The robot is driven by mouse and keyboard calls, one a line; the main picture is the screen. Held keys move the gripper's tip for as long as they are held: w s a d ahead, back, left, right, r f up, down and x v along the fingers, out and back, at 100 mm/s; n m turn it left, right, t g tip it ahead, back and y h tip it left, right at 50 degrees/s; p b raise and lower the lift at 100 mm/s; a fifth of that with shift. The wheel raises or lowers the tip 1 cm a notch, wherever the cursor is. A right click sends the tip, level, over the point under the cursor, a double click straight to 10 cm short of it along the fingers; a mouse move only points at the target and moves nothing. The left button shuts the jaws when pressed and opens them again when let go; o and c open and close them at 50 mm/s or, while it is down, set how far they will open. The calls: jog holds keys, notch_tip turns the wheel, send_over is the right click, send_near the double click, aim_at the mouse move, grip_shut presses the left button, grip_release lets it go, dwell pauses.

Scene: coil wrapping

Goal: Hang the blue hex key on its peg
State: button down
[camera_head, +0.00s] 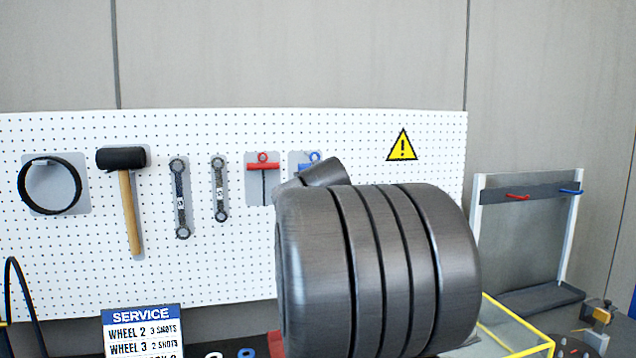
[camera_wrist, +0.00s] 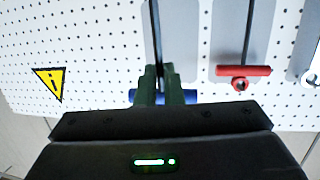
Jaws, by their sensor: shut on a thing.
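The blue hex key (camera_head: 314,157) shows in the head view at the pegboard, in front of a grey backing plate (camera_head: 296,157). Its lower part is hidden behind my arm. In the wrist view, my gripper (camera_wrist: 160,82) is shut on the blue hex key (camera_wrist: 191,96), with blue handle ends showing on both sides of the fingers. Its dark shaft (camera_wrist: 156,40) lies over the grey plate. The peg is hidden, so I cannot tell whether the ring is around it.
A red hex key (camera_head: 262,167) hangs beside it on the pegboard (camera_head: 240,270). Wrenches (camera_head: 220,190), a mallet (camera_head: 130,200) and a black ring (camera_head: 50,186) hang farther left. A warning sign (camera_head: 402,146) is to the right. A rack (camera_head: 530,240) stands at far right.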

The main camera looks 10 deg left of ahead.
jog(key=a+r+p+x, duration=0.1)
jog(key=x, duration=0.6)
jog(key=shift+w+a, duration=0.25)
jog(key=shift+w, duration=0.1)
dwell(0.7)
dwell(0.6)
jog(key=c, duration=1.5)
grip_release()
jog(key=b+v, duration=0.4)
jog(key=v, duration=1)
jog(key=shift+w, duration=0.1)
jog(key=p+x, duration=0.4)
jog(key=x, duration=0.9)
jog(key=shift+w+f, duration=0.1)
jog(key=shift+w, duration=0.1)
